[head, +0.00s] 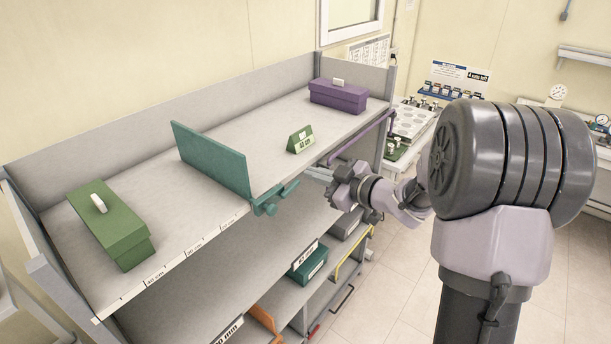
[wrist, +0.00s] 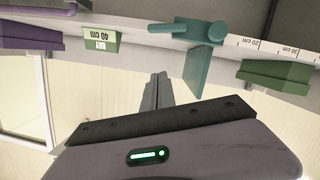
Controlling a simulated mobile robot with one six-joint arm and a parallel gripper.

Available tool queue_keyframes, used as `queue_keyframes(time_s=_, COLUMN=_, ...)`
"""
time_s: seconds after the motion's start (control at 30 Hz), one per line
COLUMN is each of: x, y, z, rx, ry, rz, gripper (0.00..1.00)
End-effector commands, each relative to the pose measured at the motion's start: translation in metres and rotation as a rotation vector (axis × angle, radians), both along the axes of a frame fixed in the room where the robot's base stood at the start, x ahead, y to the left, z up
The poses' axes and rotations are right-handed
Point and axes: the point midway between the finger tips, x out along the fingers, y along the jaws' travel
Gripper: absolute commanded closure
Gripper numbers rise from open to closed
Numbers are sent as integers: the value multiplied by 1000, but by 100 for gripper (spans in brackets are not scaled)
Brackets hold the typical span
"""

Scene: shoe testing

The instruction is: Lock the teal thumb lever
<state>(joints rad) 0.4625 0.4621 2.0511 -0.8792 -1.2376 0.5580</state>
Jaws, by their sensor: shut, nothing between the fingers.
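The teal thumb lever (head: 287,189) is on the front edge of the upper shelf, on the clamp (head: 265,208) at the foot of a teal upright divider (head: 212,160). In the head view it points right, along the shelf edge. The wrist view, which looks inverted, shows the lever (wrist: 175,25) running sideways from a round knob (wrist: 216,29). My gripper (head: 318,174) is in front of the shelf, to the right of the lever and apart from it. Its fingers (wrist: 158,80) are shut and empty in the wrist view, with a gap to the lever.
The upper shelf (head: 160,240) carries a green box (head: 112,222) at left, a green tent-shaped sign (head: 300,139) and a purple box (head: 338,95) at right. A purple rail (head: 362,138) is near my arm. A teal box (head: 308,264) sits lower. Floor at right is clear.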

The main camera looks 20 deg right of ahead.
Motion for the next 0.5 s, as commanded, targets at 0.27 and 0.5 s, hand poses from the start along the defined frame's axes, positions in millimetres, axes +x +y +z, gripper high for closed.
queue_keyframes(time_s=0.27, x=-38, y=-25, z=10, rx=0, ry=0, rz=0, gripper=100)
queue_keyframes(time_s=0.5, x=-44, y=-27, z=11, rx=1, ry=0, rz=2, gripper=100)
